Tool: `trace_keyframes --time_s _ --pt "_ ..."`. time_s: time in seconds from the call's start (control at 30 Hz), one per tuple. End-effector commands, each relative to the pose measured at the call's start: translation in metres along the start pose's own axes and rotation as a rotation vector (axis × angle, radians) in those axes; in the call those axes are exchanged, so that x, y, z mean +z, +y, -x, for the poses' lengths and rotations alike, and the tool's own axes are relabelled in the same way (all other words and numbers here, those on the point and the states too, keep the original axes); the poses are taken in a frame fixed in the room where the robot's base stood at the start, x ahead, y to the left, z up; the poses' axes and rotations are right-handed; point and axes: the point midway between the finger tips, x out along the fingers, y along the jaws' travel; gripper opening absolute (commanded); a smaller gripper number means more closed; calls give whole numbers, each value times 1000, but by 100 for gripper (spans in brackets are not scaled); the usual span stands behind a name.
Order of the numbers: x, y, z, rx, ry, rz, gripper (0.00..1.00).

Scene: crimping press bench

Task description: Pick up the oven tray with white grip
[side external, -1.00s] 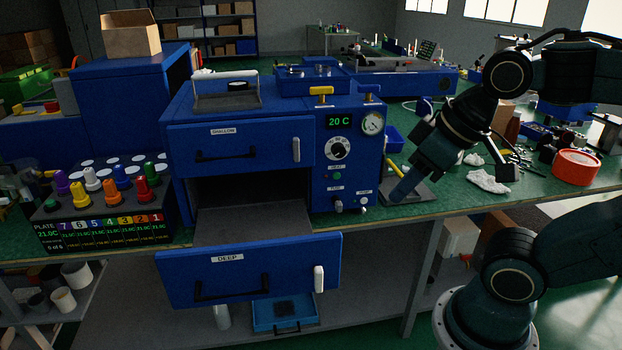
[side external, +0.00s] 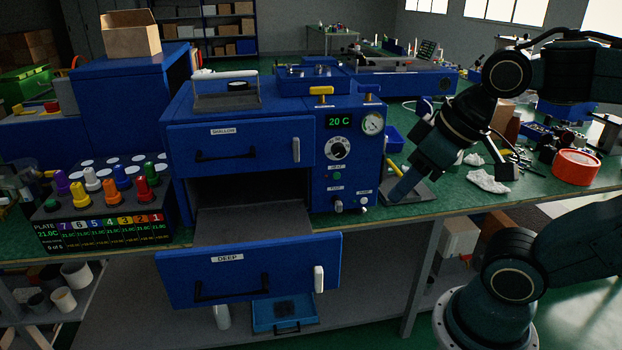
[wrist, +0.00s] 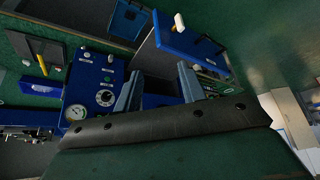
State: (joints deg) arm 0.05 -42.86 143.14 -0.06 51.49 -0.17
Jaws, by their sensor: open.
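The oven tray with white grip (side external: 226,101) is a shallow grey metal tray on top of the blue oven (side external: 345,175), at its left. Its white grip (side external: 225,74) runs along the far side, and a small dark round item shows at the tray. I cannot make the tray out in the wrist view.
The oven's deep drawer (side external: 248,270) is pulled out at the front; the shallow drawer (side external: 240,144) is shut. A plate with coloured knobs (side external: 103,205) stands left. White cloth (side external: 488,181) and red tape (side external: 576,166) lie right.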

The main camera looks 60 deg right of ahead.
Motion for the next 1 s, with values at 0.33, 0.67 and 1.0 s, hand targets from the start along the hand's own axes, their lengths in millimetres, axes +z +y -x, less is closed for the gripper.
trace_keyframes --time_s 0.33,0.67,1.0 --pt "-54 0 2 -9 67 140 41" --pt "-166 15 -4 0 224 439 41" --pt "-274 52 -23 62 397 742 41"
